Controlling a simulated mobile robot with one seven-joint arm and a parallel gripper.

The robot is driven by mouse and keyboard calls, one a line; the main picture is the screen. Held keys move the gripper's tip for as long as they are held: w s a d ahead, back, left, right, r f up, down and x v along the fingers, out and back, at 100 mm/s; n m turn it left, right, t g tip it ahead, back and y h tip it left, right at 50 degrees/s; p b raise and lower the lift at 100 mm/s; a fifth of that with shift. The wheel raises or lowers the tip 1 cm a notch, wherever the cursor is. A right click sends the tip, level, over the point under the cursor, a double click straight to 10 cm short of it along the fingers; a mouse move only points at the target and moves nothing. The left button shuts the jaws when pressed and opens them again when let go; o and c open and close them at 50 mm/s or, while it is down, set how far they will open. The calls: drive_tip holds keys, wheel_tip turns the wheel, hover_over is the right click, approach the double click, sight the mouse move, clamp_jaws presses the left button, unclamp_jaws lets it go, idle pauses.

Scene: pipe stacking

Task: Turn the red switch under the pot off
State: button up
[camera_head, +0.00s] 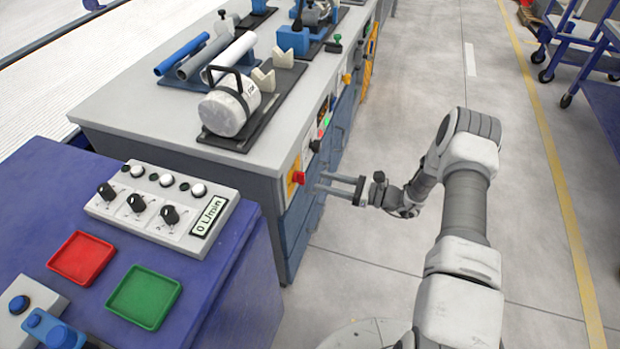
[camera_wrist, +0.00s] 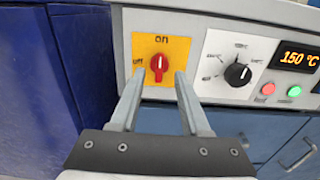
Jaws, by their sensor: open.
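The red switch (camera_wrist: 159,66) sits on a yellow plate marked "on" above it and "OFF" to its left, and its handle stands upright. It also shows in the head view (camera_head: 298,178) on the side of the grey workbench. My gripper (camera_wrist: 167,80) is open, with one finger on each side of the red switch in the wrist view. I cannot tell whether the fingertips touch the panel. In the head view my gripper (camera_head: 338,184) reaches toward the switch from the right.
A black dial (camera_wrist: 238,75), a temperature display (camera_wrist: 299,58) and red and green buttons lie right of the switch. A blue table (camera_head: 60,200) with a control box (camera_head: 160,205) and red and green trays stands at left. The floor behind my arm is clear.

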sight(299, 178)
drive_tip(key=x, duration=0.5)
clamp_jaws()
idle(0.3)
